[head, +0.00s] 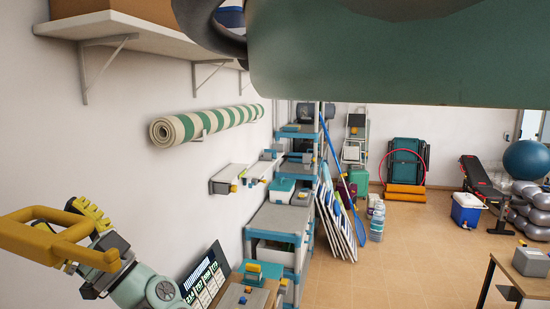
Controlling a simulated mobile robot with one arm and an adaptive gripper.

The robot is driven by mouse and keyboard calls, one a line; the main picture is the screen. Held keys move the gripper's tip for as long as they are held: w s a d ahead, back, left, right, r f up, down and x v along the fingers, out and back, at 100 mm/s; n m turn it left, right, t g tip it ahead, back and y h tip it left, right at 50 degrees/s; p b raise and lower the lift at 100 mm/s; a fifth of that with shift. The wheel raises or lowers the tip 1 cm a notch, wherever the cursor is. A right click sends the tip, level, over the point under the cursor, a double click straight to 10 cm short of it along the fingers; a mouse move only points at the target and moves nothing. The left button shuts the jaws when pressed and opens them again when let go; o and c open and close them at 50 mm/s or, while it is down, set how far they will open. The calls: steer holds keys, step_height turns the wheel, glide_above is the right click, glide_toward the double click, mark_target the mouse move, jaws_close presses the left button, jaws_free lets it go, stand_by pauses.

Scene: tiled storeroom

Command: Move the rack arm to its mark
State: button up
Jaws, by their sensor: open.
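My gripper (88,222), with yellow and dark parts, is at the lower left, at the end of my pale green arm. It is open. A thick yellow looped bar (58,243) lies across it; I cannot tell whether this bar is part of the gripper or a separate handle. No rack arm or mark can be told for sure. A teal and grey rack (282,217) stands along the left wall, with boxes on its levels. Two small wall shelves (228,186) with yellow and blue pieces are left of it. My gripper is in front of these and apart from them.
A striped roll (205,124) hangs on the left wall below a bracketed shelf (140,22). A dark labelled panel (205,280) stands low near my arm. The tiled floor (400,265) is open in the middle; a table (520,275) is at right.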

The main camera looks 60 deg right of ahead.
steer(key=shift+w+a+r, duration=0.2)
steer(key=shift+w+r, duration=0.1)
jaws_close()
stand_by(0.4)
